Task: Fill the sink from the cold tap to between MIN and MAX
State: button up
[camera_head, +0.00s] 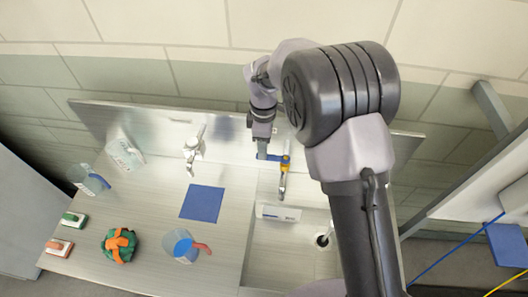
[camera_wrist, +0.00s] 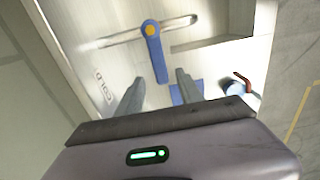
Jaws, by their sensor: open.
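The cold tap has a blue lever (camera_wrist: 155,55) with a yellow hub (camera_wrist: 150,27); the lever also shows in the head view (camera_head: 268,157). My gripper (camera_wrist: 161,76) is open, its fingers on either side of the lever's free end; I cannot tell whether they touch it. In the head view my gripper (camera_head: 262,148) is at the lever, by the back panel. A COLD label (camera_wrist: 103,86) is beside the left finger. The tap's spout (camera_head: 282,184) points over the sink (camera_head: 262,250). The sink's floor and dark drain (camera_head: 322,240) show; I see no water in it. A white strip (camera_head: 278,213) lies across its back wall, too small to read.
On the counter left of the sink are a blue mat (camera_head: 202,204), a blue jug with a red handle (camera_head: 182,246), a green and orange bundle (camera_head: 118,245), brushes (camera_head: 60,247), and bottles (camera_head: 124,152). A second tap (camera_head: 193,150) stands behind the mat. My arm covers the sink's right side.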

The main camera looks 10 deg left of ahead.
aim_at(272, 158)
jog(key=f, duration=0.2)
jog(key=shift+s+f, duration=0.2)
jog(key=shift+f, duration=0.15)
jog(key=shift+w+f, duration=0.15)
jog(key=shift+f, duration=0.35)
grip_shut()
dwell(0.7)
